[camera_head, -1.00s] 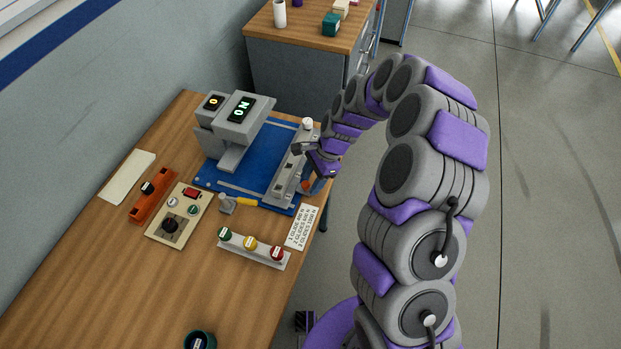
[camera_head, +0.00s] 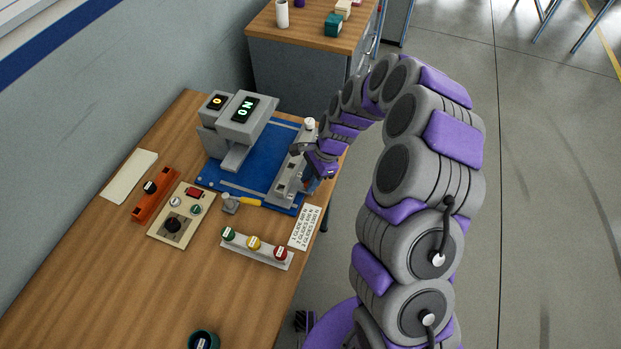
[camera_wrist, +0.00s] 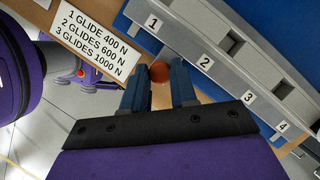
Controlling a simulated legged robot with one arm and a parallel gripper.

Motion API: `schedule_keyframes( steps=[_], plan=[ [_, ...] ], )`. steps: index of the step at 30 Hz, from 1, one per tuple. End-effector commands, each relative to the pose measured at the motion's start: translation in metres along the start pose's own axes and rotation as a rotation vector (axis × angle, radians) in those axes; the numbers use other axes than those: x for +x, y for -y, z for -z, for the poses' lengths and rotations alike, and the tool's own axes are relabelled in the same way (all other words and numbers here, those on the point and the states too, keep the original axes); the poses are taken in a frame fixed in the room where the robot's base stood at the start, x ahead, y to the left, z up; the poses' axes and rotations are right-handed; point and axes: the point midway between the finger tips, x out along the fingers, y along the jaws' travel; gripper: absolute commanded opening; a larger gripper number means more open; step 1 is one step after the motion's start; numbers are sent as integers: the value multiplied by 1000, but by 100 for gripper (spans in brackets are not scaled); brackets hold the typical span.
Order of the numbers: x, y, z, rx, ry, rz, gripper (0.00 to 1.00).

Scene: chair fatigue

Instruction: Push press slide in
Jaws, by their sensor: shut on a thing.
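The grey press (camera_head: 238,120) with two small displays stands on a blue base plate (camera_head: 253,165). A grey slide with square slots (camera_head: 290,180) lies along the plate's right side. In the wrist view the slide (camera_wrist: 185,40) carries labels 1 to 4. My gripper (camera_head: 312,183) is at the slide's outer edge, by the table edge. In the wrist view my gripper (camera_wrist: 159,84) has its two blue-grey fingers shut on a round copper-coloured knob (camera_wrist: 159,76) beside the slide, near labels 1 and 2. The knob is hidden in the head view.
A glide force card (camera_head: 304,228), a strip with green, yellow and red buttons (camera_head: 256,249), a control box (camera_head: 181,215) and an orange bar (camera_head: 155,196) lie on the wooden table. A yellow-handled tool (camera_head: 243,202) lies by the plate. Open floor is to the right.

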Motion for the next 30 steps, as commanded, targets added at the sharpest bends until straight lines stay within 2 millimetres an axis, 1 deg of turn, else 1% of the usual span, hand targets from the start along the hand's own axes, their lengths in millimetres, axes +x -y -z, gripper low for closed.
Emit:
schedule_keyframes(
  steps=[2,9,13,18,27,28,30],
  plan=[
    [-1,9,-6,-1,-4,4,0],
    [11,46,-39,0,-7,7,0],
    [18,60,-53,0,-6,7,0],
    [22,69,-59,-1,-3,11,0],
    [22,69,-59,0,0,12,0],
    [22,69,-59,0,-1,12,29],
    [22,69,-59,0,-1,12,36]
  ],
)
